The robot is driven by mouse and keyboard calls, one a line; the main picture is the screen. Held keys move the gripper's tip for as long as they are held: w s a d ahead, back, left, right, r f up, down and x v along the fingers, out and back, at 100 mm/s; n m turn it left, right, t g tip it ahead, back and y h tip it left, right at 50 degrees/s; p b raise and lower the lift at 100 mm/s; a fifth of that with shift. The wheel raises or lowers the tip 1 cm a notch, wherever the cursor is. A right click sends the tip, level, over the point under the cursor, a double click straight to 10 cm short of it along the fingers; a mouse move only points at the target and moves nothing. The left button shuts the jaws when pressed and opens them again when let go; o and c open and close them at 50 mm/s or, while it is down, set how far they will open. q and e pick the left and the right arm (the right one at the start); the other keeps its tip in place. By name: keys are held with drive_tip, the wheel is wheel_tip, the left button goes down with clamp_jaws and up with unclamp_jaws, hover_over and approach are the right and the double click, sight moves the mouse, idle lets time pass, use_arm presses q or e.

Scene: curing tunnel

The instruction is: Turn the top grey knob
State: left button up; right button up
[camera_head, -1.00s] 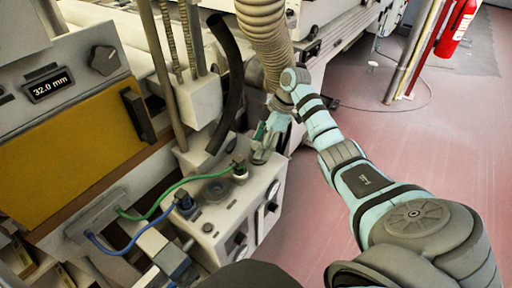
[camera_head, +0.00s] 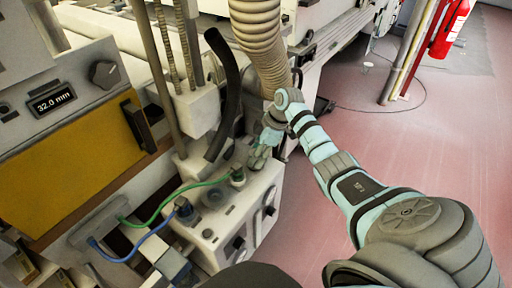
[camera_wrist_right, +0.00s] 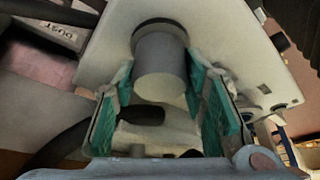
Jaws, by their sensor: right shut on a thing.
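The grey knob (camera_wrist_right: 163,68) is a plain round cylinder on a white panel in the right wrist view. My right gripper (camera_wrist_right: 160,105), with teal pads, is shut on it, one finger at each side. In the head view my right gripper (camera_head: 258,158) reaches down to the back end of the white control box (camera_head: 210,248); the grey knob is hidden there behind the fingers. No turn mark is visible on the knob. My left gripper is not in view.
A black hose (camera_head: 226,95) and a ribbed beige duct (camera_head: 258,40) hang close to my right gripper.

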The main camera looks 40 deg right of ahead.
drive_tip(key=shift+r+m+p, duration=0.3)
drive_tip(key=shift+p, duration=0.1)
drive_tip(key=shift+f, duration=0.3)
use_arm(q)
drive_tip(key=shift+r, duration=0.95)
use_arm(e)
drive_tip(key=o, duration=1.2)
drive_tip(key=shift+c, duration=0.2)
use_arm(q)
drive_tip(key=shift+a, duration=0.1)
use_arm(e)
drive_tip(key=v, duration=1.2)
drive_tip(key=shift+a, duration=0.2)
